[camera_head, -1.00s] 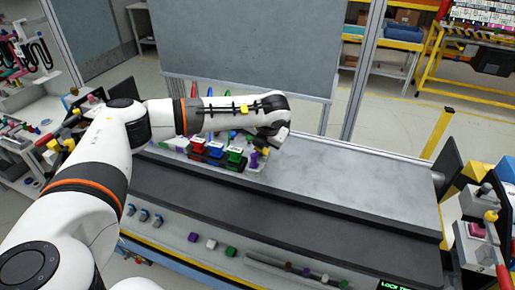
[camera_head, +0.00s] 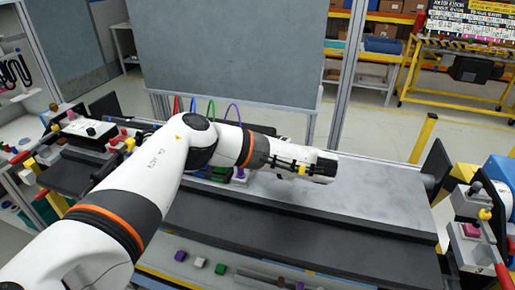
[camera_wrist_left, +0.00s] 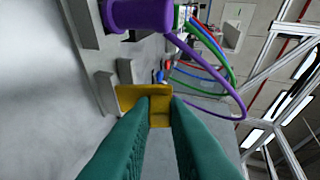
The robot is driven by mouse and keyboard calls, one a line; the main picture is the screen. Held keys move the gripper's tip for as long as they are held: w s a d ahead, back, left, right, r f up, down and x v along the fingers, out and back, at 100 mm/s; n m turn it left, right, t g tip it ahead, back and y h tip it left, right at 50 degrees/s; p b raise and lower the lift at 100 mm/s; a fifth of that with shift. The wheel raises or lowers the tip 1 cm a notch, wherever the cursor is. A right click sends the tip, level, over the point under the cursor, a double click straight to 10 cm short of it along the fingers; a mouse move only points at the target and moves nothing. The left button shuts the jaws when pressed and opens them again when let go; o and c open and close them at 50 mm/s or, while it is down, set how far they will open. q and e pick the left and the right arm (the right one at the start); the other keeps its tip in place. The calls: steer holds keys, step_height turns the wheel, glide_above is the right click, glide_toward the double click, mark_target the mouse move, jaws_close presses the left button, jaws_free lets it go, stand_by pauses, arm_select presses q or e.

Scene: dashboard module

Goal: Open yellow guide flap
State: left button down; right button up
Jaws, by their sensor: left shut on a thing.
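The yellow guide flap (camera_wrist_left: 130,97) is a flat plate in the left wrist view, beside grey blocks on a light grey surface. My left gripper (camera_wrist_left: 160,101) has its two teal fingers closed on the flap's edge at their tips. In the head view my left arm reaches across the bench, its wrist over the grey top; the fingers and the flap are hidden there. My right gripper is in neither view.
A purple connector (camera_wrist_left: 140,15) with a looping purple cable (camera_wrist_left: 240,95) is close to the flap. Green, blue and red cables (camera_wrist_left: 215,65) run beside it. The grey bench top (camera_head: 385,205) is clear to the right of my arm. A grey panel (camera_head: 235,65) stands behind.

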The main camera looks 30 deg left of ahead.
arm_select(q)
steer(key=shift+w+d+f+m+y+p, duration=0.2)
steer(key=shift+d+m+y+p, duration=0.25)
steer(key=shift+y+p, duration=0.6)
steer(key=shift+s+f+y, duration=0.1)
steer(key=shift+y, duration=0.15)
steer(key=c, duration=1.4)
jaws_free()
steer(key=shift+d, duration=0.1)
steer(key=d, duration=0.4)
steer(key=s+d+b, duration=0.1)
steer(key=d, duration=0.3)
steer(key=d+b, duration=0.1)
steer(key=d, duration=0.3)
steer(key=shift+s+r, duration=0.25)
steer(key=shift+s, duration=0.15)
steer(key=shift+a, duration=0.1)
